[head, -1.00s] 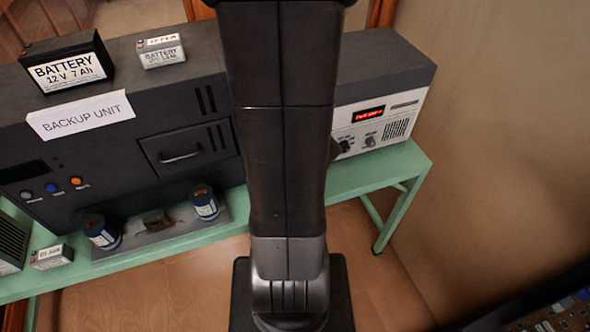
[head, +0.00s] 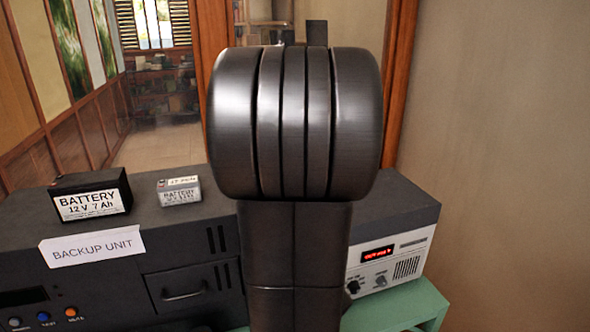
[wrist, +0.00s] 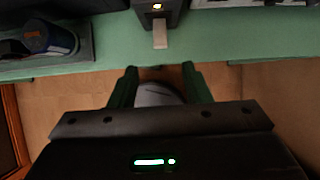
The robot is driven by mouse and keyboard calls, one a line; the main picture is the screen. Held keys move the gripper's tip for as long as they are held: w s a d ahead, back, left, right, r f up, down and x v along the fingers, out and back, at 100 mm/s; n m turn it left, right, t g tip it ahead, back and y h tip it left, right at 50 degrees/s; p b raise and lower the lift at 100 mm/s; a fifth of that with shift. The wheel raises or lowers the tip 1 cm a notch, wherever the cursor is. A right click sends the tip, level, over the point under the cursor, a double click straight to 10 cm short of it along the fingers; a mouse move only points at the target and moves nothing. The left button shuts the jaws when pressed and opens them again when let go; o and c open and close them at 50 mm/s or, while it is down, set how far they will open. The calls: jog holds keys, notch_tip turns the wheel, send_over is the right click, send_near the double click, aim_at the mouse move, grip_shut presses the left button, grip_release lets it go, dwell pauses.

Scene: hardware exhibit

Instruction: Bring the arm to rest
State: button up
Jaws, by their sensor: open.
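My arm rises through the middle of the head view, with a large rounded joint at its top. My gripper (wrist: 159,74) shows in the wrist view. Its two dark fingers are apart with nothing between them, just below the front edge of the green bench (wrist: 110,52) in that picture. A rounded grey shape lies beyond the fingers, lower down. In the head view the gripper cannot be made out behind the arm.
The backup unit (head: 90,284) carries a large battery (head: 92,197) and a small battery (head: 178,190). A grey device with a red display (head: 378,252) stands right of my arm. The wrist view shows a blue cylinder (wrist: 50,38) on a tray and a dark box (wrist: 158,7).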

jog(key=x, duration=0.8)
jog(key=shift+b, duration=0.45)
jog(key=shift+r, duration=0.1)
dwell(0.3)
